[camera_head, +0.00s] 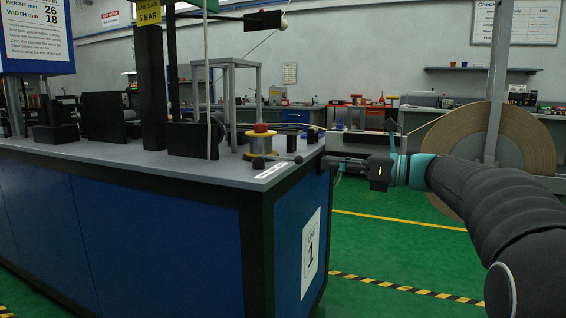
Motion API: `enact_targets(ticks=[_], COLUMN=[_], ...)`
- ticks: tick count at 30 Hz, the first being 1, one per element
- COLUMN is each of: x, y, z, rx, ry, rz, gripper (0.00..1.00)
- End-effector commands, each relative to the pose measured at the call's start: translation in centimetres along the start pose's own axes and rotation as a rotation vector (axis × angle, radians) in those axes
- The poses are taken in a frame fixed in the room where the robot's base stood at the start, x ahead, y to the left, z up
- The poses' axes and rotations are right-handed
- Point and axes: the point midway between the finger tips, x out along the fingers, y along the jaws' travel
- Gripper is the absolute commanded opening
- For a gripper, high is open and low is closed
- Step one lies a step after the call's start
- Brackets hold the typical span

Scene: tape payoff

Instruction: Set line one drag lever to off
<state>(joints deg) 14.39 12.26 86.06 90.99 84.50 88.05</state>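The blue bench (160,225) with a grey top carries a "1" sign (311,240) on its end panel. Near its front right corner stands a small spool with a red top (261,138). A thin dark rod with black round ends (285,159) lies low beside the spool's base; it may be the drag lever, but its setting is too small to read. My gripper (328,163) comes in from the right, just beyond the bench's right edge, pointing left. It appears apart from the rod. Its fingers are small and dark, and their opening cannot be made out.
A white label strip (278,170) lies at the bench corner. A black post (153,85) and a thin pale vertical line (207,80) rise from the bench. A large tan roll (475,130) stands behind my arm. Green floor (385,245) is clear right of the bench.

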Motion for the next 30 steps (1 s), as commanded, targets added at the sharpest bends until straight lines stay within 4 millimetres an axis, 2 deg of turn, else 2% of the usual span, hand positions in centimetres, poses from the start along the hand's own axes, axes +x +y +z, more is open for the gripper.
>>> enact_targets(ticks=[12,18,24,30], x=[7.7,10.7,12.3,12.6], y=[0.2,0.1,0.1,0.1], z=[-0.2,-0.2,-0.1,-0.1], rx=[-0.003,-0.003,-0.003,-0.003], ry=[0.003,0.003,0.003,0.003], rz=[0.004,0.002,0.001,0.000], gripper=[0.34,0.34,0.34,0.34])
